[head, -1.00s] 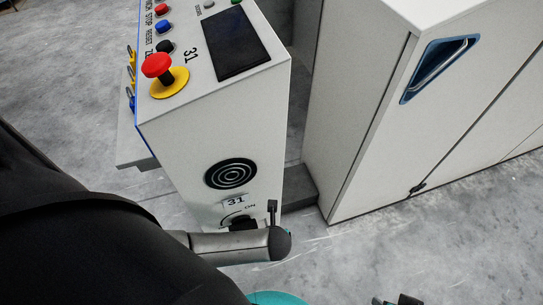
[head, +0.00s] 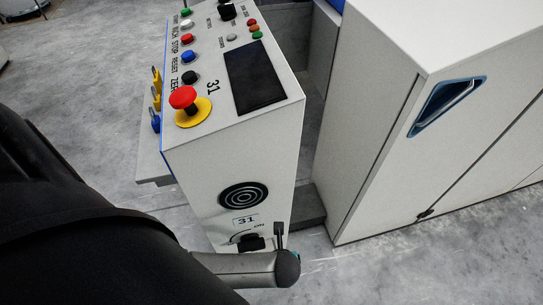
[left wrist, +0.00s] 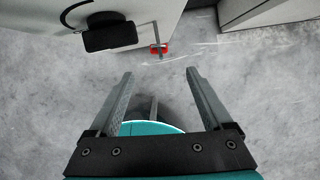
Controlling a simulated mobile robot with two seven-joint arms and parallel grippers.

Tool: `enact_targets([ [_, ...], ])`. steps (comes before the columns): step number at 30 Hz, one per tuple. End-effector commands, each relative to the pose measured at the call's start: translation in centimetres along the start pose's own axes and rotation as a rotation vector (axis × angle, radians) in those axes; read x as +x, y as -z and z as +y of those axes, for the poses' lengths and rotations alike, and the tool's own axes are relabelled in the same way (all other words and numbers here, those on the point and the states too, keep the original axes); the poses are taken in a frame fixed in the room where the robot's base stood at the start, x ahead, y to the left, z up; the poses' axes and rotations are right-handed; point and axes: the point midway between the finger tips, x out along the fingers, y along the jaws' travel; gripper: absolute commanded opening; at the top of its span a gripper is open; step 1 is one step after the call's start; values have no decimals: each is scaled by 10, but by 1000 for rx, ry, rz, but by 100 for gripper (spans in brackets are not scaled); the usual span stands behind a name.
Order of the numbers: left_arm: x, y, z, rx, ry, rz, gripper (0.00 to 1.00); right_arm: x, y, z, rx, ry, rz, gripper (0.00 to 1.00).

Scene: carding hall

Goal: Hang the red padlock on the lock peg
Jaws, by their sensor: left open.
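In the left wrist view, a small red block (left wrist: 160,48), which looks like the red padlock, sits at the lower end of a thin grey bar (left wrist: 155,32) by the cabinet. It appears to hang there, but I cannot make out its shackle. My left gripper (left wrist: 159,74) is open and empty, with the red block beyond its fingertips and apart from them. In the head view a dark upright peg or lever (head: 280,232) stands beside the black switch handle (head: 251,242). My arm hides what is below it there. My right gripper is out of view.
The control cabinet (head: 232,160) has a red stop button (head: 183,97) on a yellow base. Yellow and blue padlocks (head: 155,122) hang at its left side. A large white machine housing (head: 370,140) stands to the right. The floor at lower right is clear.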

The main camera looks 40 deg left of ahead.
Motion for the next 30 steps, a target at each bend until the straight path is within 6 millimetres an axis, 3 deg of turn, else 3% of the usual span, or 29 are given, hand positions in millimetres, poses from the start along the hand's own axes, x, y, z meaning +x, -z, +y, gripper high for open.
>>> enact_targets([
  [8, -8, 27, 2, -860, -14, 163, 83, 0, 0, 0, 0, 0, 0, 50],
  [12, -9, 32, 14, -1370, -66, 225, 83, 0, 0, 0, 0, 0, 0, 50],
  [18, -8, 32, 39, -1941, -146, 251, 83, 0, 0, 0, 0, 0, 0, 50],
  [24, -8, 30, 52, -2181, -180, 248, 83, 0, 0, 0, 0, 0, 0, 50],
  [30, -8, 30, 53, -2198, -182, 247, 83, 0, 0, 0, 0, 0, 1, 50],
])
